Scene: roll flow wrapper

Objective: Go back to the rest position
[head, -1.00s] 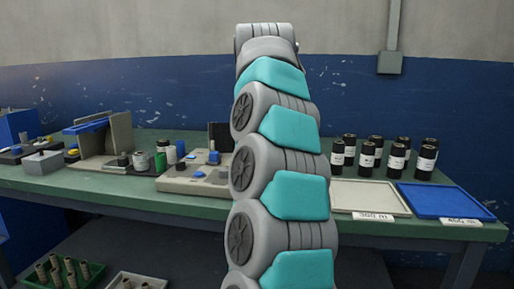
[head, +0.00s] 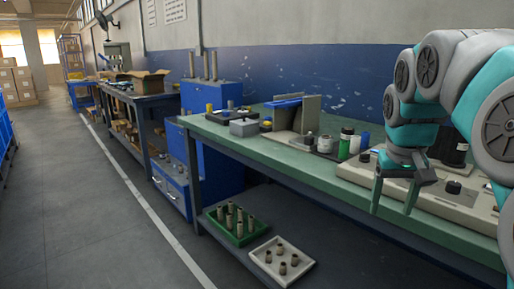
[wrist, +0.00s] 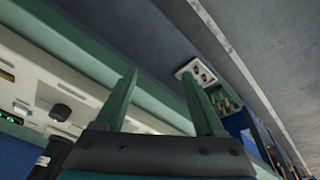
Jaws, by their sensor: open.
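My gripper (head: 394,203) hangs at the right of the head view with its fingers pointing down, spread apart and empty. It is in front of the green-topped bench (head: 310,166), near the bench's front edge and the pale machine panel (head: 437,196). My arm is folded over at the right edge of the view. In the wrist view the two green fingers (wrist: 160,95) are apart with nothing between them. The pale panel with dark knobs (wrist: 60,112) shows left of them in that view.
On the bench stand a green bottle (head: 345,146), a grey box (head: 243,127) and a grey fixture (head: 307,113). Below are a green tray (head: 243,240) and a white tray (head: 298,284) holding small brown cylinders. Open floor (head: 95,215) lies left of the bench.

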